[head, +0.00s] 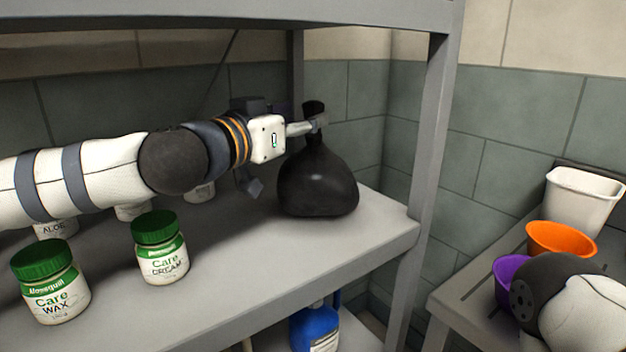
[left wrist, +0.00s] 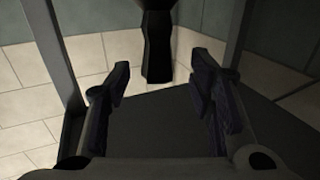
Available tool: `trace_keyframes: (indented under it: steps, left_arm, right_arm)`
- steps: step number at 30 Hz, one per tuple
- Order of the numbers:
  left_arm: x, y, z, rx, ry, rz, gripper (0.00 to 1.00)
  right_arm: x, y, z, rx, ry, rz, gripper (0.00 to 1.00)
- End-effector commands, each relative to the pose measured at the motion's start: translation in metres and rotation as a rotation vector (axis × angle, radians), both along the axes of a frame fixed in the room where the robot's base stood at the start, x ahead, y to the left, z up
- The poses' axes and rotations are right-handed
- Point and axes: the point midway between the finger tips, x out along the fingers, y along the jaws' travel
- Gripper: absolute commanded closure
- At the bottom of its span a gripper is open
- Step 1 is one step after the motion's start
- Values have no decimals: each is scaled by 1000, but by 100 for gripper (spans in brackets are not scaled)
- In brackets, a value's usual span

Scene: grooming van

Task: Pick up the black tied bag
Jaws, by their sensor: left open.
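The black tied bag (head: 318,185) stands upright on the grey shelf (head: 240,265), near its right end, with its narrow neck at the top. My left gripper (head: 306,127) comes in from the left at neck height. It is open, with one finger appearing across the front of the neck in the head view. In the left wrist view the neck (left wrist: 157,45) shows ahead of the open fingers (left wrist: 158,84), roughly centred in the gap. I cannot tell whether a finger touches it. My right gripper is not in view.
Green-lidded jars (head: 160,250) (head: 50,283) stand on the shelf below my left arm. A grey post (head: 432,150) rises right of the bag, and an upper shelf (head: 220,14) runs overhead. Orange (head: 562,238) and purple (head: 505,280) bowls and a white bin (head: 580,203) are at right.

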Motion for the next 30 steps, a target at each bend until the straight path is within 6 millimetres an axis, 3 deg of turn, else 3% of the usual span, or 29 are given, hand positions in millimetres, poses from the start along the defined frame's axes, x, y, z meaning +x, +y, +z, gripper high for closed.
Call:
trace_keyframes:
  steps: [6,14,18,21,30]
  left_arm:
    - [33,-23,-5,-1,4,-2,51]
    - [37,-25,-2,1,-1,-2,51]
    - [37,-25,-2,1,-1,-2,83]
    - [37,-25,-2,1,-1,-2,100]
    - [36,-25,-1,0,-1,-2,100]
  right_arm:
    - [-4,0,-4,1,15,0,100]
    - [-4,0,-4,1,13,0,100]
    - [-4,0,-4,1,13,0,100]
    - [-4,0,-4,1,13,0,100]
    - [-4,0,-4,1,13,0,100]
